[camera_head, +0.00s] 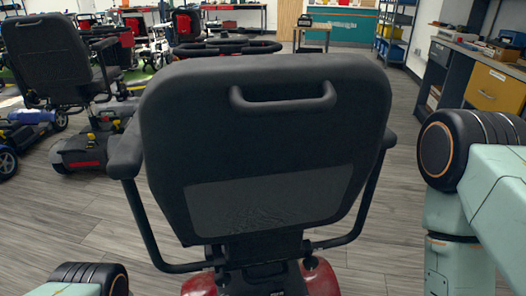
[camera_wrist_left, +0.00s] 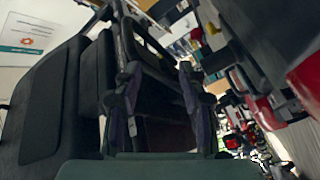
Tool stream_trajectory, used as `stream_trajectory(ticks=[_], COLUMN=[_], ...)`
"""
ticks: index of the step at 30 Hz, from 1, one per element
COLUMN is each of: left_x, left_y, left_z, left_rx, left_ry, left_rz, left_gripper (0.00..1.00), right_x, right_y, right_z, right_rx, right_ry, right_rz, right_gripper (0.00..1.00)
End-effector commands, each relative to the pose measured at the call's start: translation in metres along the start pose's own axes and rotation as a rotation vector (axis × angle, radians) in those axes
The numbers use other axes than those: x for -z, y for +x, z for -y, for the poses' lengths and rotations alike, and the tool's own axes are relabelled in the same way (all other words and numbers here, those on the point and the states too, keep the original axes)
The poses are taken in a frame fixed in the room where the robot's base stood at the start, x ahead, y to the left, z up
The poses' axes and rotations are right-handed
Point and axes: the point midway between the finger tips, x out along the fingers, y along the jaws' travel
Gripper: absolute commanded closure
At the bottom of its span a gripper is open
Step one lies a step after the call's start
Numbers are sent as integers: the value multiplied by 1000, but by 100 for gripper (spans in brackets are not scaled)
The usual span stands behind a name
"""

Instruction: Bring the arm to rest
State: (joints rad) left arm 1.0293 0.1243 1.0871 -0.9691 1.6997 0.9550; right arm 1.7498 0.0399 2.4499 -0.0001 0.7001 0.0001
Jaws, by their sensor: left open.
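My left gripper (camera_wrist_left: 158,78) shows in the left wrist view with its two dark fingers apart and nothing seen between them. In the head view only a pale green piece of my left arm (camera_head: 70,288) with a black joint shows at the bottom left; its gripper is out of that view. My right arm (camera_head: 480,190) stands bent at the right edge of the head view, pale green with a black, orange-ringed joint. Its gripper is not seen.
A black scooter seat back (camera_head: 260,130) with a handle fills the middle, close in front, over a red scooter body (camera_head: 318,278). More scooters stand behind left, including a black seat (camera_head: 50,60). A workbench with a yellow drawer (camera_head: 495,88) is at right. Floor (camera_head: 385,240) is clear beside the seat.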

Motion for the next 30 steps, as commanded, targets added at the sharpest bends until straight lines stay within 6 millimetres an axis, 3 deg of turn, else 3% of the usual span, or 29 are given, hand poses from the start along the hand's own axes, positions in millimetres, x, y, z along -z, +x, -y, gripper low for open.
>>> stream_trajectory(ticks=[3, 7, 14, 20, 24, 30], left_x=[3, 0, -20, -44, -59, -72], left_y=[1, -12, -65, -135, -183, -237], left_z=[15, 26, 21, -17, -56, -110], left_rx=[203, 423, 779, 1039, 1163, 1267], left_ry=[51, 99, 144, 137, 112, 64], left_rz=[9, 62, 259, 516, 699, 904], left_gripper=[59, 59, 59, 59, 59, 59], right_x=[0, 0, 0, 0, 0, 0], right_y=[0, 0, 0, 0, 0, 0], right_z=[0, 0, 0, 0, 0, 0], right_rx=[0, 0, 0, 0, 0, 0], right_ry=[0, 0, 0, 0, 0, 0], right_rz=[0, 0, 0, 0, 0, 0], right_gripper=[60, 60, 60, 60, 60, 60])
